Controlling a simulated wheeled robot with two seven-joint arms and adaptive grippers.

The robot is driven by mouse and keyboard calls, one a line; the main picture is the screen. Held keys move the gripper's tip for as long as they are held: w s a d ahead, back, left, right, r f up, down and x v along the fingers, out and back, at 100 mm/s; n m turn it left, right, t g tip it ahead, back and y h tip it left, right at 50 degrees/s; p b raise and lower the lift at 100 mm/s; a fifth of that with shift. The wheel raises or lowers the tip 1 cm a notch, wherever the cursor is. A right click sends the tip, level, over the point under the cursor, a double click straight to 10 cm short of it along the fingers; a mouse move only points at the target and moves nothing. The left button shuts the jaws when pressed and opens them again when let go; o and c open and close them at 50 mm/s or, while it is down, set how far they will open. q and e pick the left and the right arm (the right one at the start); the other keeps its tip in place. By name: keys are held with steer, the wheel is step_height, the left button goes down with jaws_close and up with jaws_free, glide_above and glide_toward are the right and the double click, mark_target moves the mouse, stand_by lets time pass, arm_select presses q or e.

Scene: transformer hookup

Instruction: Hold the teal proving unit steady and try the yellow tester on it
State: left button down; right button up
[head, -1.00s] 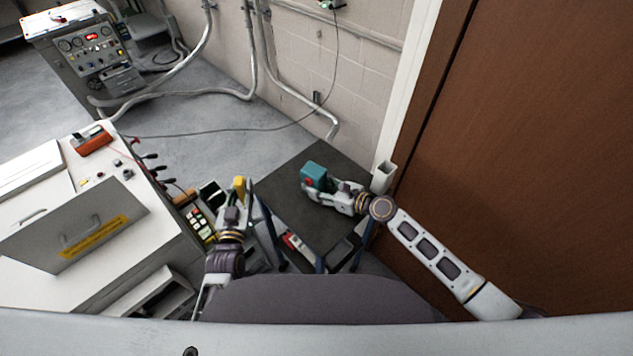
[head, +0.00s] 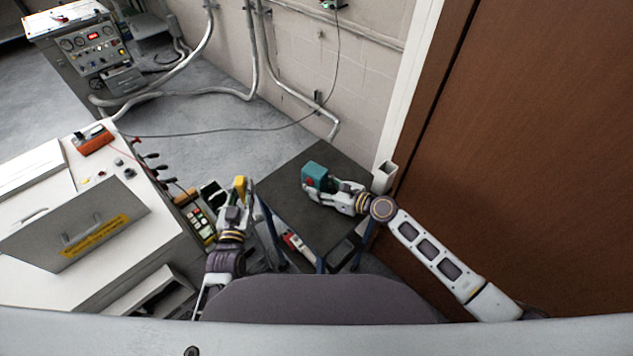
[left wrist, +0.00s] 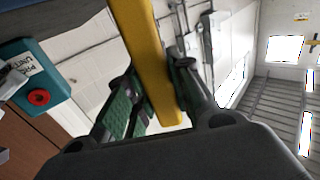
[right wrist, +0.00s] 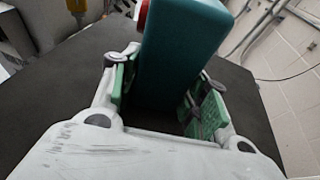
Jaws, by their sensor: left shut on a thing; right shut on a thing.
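The teal proving unit (head: 317,174) is a small box with a red round part on its side. My right gripper (head: 325,189) is shut on it, over the dark table top; the right wrist view shows the teal box (right wrist: 180,55) between both fingers. The yellow tester (head: 241,187) stands up in my left gripper (head: 236,200), left of the table. The left wrist view shows the long yellow body (left wrist: 150,60) between the green finger pads. The same view shows the proving unit (left wrist: 35,80) at the left, with its label and red part, apart from the tester.
A dark table (head: 300,225) lies under the proving unit, mostly bare. A white bench (head: 60,250) with a grey panel and an orange item (head: 93,140) stands at left. A brown door (head: 510,130) is at right. A white post (head: 384,176) stands close to my right gripper.

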stand_by(0.6)
arm_select(q)
steer(key=s+d+r+m+h, duration=0.2)
steer(key=d+r+m+h, duration=0.75)
steer(key=m+h, duration=0.45)
steer(key=s+a+f+m+g+h, duration=0.1)
steer(key=s+f+m+g+h, duration=0.1)
steer(key=s+m+g+h, duration=0.4)
steer(key=s+a+f+m+g+h, duration=0.1)
steer(key=s+f+m+g+h, duration=0.2)
steer(key=s+m+g+h, duration=0.3)
steer(key=shift+s+a+m+g, duration=0.4)
steer(key=shift+m+g, duration=2.3)
steer(key=shift+g, duration=2.6)
steer(key=shift+w+d, duration=0.2)
steer(key=w+d, duration=0.4)
steer(key=w, duration=0.2)
